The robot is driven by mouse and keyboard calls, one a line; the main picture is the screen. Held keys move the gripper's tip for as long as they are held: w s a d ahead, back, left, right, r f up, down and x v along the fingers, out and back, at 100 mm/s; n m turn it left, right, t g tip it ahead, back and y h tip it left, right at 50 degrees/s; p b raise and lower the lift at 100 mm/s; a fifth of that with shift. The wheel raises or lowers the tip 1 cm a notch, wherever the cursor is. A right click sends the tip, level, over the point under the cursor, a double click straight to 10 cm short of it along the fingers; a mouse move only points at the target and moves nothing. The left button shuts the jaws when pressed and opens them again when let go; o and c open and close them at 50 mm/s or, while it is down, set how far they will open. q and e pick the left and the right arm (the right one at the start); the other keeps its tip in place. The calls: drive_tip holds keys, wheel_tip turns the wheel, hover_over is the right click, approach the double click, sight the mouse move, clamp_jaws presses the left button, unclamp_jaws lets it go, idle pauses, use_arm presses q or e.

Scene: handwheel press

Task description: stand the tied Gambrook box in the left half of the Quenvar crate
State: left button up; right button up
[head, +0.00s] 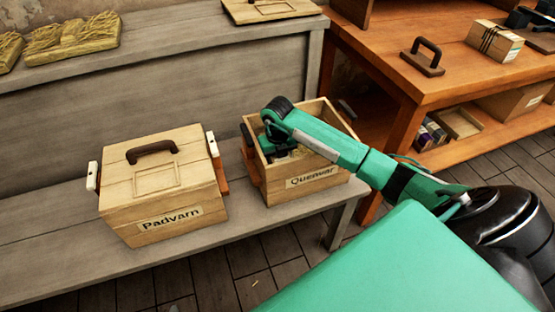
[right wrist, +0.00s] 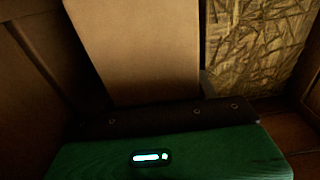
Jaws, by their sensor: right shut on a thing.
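The open wooden Quenvar crate (head: 312,182) stands on the grey bench. My right arm reaches over its right wall, and my right gripper (head: 280,143) is down inside its left half. In the right wrist view the gripper (right wrist: 155,115) is shut on a plain tan box (right wrist: 135,50), standing roughly upright between the crate's walls. I see no cord or label on this face, so I cannot tell whether it is the Gambrook box. The box's lower part is hidden behind the gripper. My left gripper is out of view.
The closed Padvarn crate (head: 160,185) stands left of the Quenvar crate. A straw-like panel (right wrist: 260,50) shows beside the held box. A cord-tied box (head: 495,42) with an unreadable label and a handled lid (head: 423,58) are on the orange table. Straw bundles (head: 72,36) lie on the upper shelf.

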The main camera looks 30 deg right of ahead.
drive_tip(key=o, duration=1.1)
drive_tip(key=shift+r, duration=0.35)
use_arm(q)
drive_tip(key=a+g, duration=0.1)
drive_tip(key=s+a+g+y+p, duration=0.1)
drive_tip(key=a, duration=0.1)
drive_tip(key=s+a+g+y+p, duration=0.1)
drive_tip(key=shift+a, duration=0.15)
use_arm(e)
wheel_tip(320, 180, up, 13)
drive_tip(key=shift+r, duration=0.1)
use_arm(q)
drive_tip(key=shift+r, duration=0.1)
use_arm(e)
drive_tip(key=shift+r, duration=0.15)
use_arm(q)
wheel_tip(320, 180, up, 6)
drive_tip(key=p, duration=0.5)
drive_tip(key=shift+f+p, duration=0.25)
drive_tip(key=shift+p, duration=0.15)
use_arm(e)
wheel_tip(320, 180, up, 7)
drive_tip(key=shift+r, duration=0.2)
